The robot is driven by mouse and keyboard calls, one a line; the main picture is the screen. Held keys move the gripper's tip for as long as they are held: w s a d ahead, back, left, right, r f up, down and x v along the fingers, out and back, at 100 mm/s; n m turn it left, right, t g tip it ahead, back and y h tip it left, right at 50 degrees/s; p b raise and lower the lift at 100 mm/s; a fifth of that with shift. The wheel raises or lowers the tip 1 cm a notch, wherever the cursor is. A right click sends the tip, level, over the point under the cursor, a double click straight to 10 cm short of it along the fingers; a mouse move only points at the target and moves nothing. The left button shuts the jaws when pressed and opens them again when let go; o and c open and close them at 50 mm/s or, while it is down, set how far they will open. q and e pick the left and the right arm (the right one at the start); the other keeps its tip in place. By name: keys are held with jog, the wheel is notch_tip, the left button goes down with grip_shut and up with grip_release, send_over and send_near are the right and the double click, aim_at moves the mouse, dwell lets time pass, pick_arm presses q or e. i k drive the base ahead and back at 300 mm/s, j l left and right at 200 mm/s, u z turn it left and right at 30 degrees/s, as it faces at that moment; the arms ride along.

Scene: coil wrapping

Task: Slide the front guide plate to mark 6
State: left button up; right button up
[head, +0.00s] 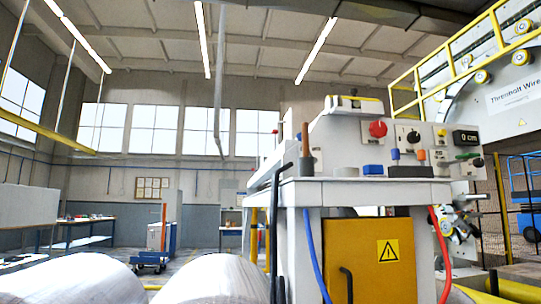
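A white wrapping machine (345,135) stands right of centre on a white-topped stand (372,190). A small display (466,138) on its panel appears to read "0 cm". A red knob (378,129) and a black dial (412,138) sit left of the display. I cannot make out a front guide plate or a scale with mark 6. Metallic roller parts (455,225) show at the machine's right side; their details are too small to tell. Neither of my grippers is in view.
Two large pale rolls (75,280) and (210,280) fill the lower left. A yellow cabinet door (370,262) with a warning sign is under the stand. Blue (317,255) and red (441,255) hoses hang beside it. A blue cart (150,260) and workbenches stand farther back.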

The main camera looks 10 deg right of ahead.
aim_at(287, 122)
jog(key=i+j+z, duration=0.1)
jog(key=i+j, duration=1.15)
